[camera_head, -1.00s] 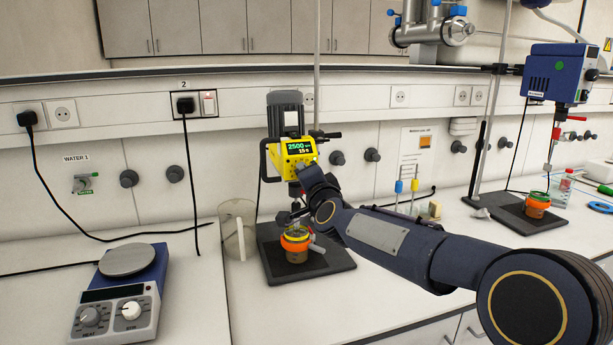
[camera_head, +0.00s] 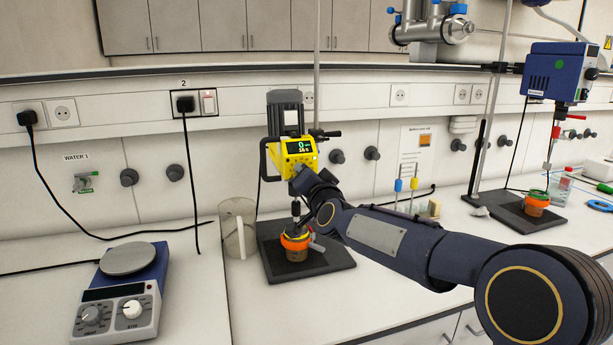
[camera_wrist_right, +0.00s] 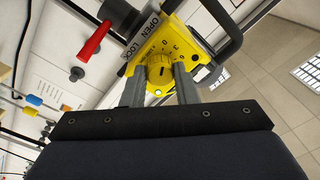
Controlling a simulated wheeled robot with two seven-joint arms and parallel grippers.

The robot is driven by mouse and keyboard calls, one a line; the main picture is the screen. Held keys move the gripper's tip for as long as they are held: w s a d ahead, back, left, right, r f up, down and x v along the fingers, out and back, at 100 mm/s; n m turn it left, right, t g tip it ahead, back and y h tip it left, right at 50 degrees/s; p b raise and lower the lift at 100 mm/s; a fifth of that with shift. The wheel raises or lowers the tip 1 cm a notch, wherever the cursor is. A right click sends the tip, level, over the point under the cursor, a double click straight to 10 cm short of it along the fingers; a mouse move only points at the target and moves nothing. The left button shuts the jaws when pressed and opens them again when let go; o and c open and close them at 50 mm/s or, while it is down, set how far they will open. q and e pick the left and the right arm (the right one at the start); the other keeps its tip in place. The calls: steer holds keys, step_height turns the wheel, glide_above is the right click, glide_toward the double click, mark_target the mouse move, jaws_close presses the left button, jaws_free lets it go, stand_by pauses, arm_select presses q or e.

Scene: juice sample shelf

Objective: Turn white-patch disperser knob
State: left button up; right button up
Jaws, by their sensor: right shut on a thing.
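The yellow disperser (camera_head: 291,155) hangs on a stand; its small display shows a green 0. Its round yellow knob (camera_wrist_right: 160,68) has a dark pointer mark and a numbered dial above it. My right gripper (camera_wrist_right: 160,74) is shut on the knob, one finger on each side, seen in the right wrist view. A small bright white-green spot shows below the knob between the fingers. In the head view my right wrist hides the knob. My left gripper is not in view.
An orange-ringed cup (camera_head: 296,248) stands under the disperser on a black base plate (camera_head: 333,259). A clear jug (camera_head: 238,228) is left of it. A hotplate stirrer (camera_head: 120,290) is at the left front. A blue stirrer (camera_head: 552,72) stands at the right.

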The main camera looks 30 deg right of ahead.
steer(key=shift+f, duration=0.1)
steer(key=o, duration=1)
steer(key=shift+s, duration=0.1)
steer(key=v, duration=0.7)
steer(key=shift+s, duration=0.3)
steer(key=shift+a, duration=0.1)
steer(key=s+a+f+n+g+y, duration=0.2)
steer(key=s+a+f+n+g, duration=0.1)
steer(key=s+f, duration=0.4)
steer(key=s+a+f+n+g+y+p, duration=0.1)
steer(key=s+a+f+n+g+y, duration=0.2)
steer(key=s, duration=0.9)
steer(key=s+a+f+n+g+y+p, duration=0.1)
steer(key=s+a+f+n+g+y, duration=0.2)
steer(key=s+a+f+g, duration=0.3)
steer(key=s+a+f+n, duration=0.1)
steer(key=s+a+f, duration=0.2)
steer(key=s+f, duration=0.1)
steer(key=shift+s+f, duration=0.25)
steer(key=shift+f, duration=0.4)
